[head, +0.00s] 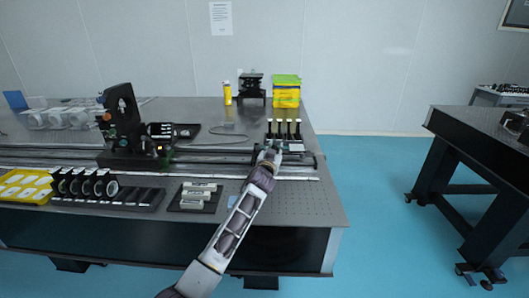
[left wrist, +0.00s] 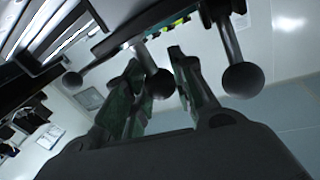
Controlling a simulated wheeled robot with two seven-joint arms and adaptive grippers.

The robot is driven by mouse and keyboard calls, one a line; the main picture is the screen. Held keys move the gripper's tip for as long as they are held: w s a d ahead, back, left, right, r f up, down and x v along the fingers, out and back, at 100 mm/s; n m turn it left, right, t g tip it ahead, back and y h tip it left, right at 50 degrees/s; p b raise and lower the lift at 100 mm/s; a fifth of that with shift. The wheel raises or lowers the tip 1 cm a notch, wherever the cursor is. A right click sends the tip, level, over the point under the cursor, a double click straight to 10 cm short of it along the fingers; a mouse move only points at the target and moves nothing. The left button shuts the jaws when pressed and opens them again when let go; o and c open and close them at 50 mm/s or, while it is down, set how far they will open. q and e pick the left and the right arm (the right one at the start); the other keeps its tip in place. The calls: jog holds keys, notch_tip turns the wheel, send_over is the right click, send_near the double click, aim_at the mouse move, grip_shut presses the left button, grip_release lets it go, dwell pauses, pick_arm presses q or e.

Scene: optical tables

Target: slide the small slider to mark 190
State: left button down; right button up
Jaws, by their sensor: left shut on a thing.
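The small slider (head: 298,158) is a dark carriage on the long rail near the right end of the optical table. My left gripper (head: 268,156) is at its left side and hides part of it. In the left wrist view, several dark rods end in round knobs. My left gripper (left wrist: 158,62) has its green-padded fingers on both sides of the middle rod's knob (left wrist: 160,84) and is shut on it. Another knob (left wrist: 242,79) stands free to the right. The scale marks are too small to read. My right gripper is not in view.
A larger black device (head: 122,130) stands on the rail (head: 215,171) to the left. Several upright posts (head: 283,128) stand just behind the slider. White blocks on a dark tray (head: 198,197) and a row of lens mounts (head: 90,185) lie in front of the rail.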

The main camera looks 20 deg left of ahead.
pick_arm(q)
jog(key=shift+w+d+f, duration=0.1)
jog(key=shift+w+d, duration=0.1)
jog(key=shift+d, duration=0.7)
jog(key=shift+w+d+b, duration=0.1)
jog(key=shift+d+b, duration=0.2)
jog(key=shift+d, duration=0.05)
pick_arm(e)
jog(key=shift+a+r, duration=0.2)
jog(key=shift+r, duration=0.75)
pick_arm(q)
jog(key=c, duration=1.1)
grip_release()
jog(key=shift+c, duration=0.2)
jog(key=s, duration=1.2)
jog(key=shift+d, duration=0.25)
